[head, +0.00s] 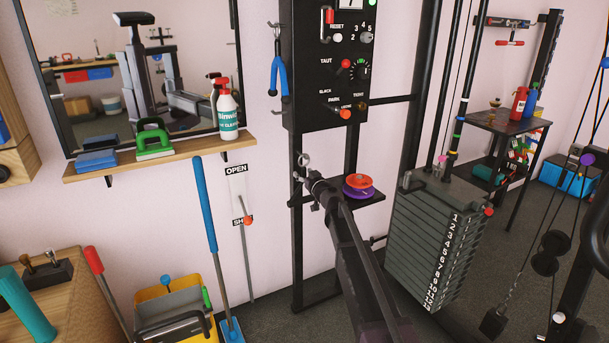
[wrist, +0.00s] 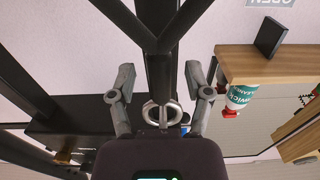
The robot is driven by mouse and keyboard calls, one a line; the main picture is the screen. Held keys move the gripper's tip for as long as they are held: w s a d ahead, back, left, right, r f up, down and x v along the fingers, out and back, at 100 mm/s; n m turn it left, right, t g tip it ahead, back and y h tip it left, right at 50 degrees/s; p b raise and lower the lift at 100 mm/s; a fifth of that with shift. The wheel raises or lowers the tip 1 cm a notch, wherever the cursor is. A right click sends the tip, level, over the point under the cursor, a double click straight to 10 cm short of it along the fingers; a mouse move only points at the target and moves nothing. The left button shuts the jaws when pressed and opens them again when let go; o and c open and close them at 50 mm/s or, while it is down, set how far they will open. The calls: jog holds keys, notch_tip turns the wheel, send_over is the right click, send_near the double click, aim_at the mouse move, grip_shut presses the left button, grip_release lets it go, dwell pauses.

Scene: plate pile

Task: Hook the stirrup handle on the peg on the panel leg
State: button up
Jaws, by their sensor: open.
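My gripper (head: 310,181) is in front of the black panel leg (head: 298,240), just below the control box. In the wrist view, its two grey fingers (wrist: 161,92) stand apart, open. A light metal ring (wrist: 162,113) shows between them without visible finger contact; it also shows in the head view (head: 303,159), just above the gripper and against the leg. Dark bars (wrist: 185,28) form a V in the wrist view, meeting in front of an upright bar. I cannot tell whether they belong to the stirrup handle. The peg is not clearly visible, so its relation to the ring cannot be told.
A small shelf with red and purple discs (head: 359,186) is right of the gripper. A weight stack (head: 437,240) stands further right. A wooden wall shelf (head: 160,160) holds a spray bottle (head: 228,112) and green and blue items. Blue-handled pliers (head: 279,75) hang beside the control box (head: 330,110).

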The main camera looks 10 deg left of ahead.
jog(key=shift+s, duration=0.15)
jog(key=v, duration=1.1)
jog(key=shift+s+d, duration=0.25)
jog(key=shift+d, duration=0.05)
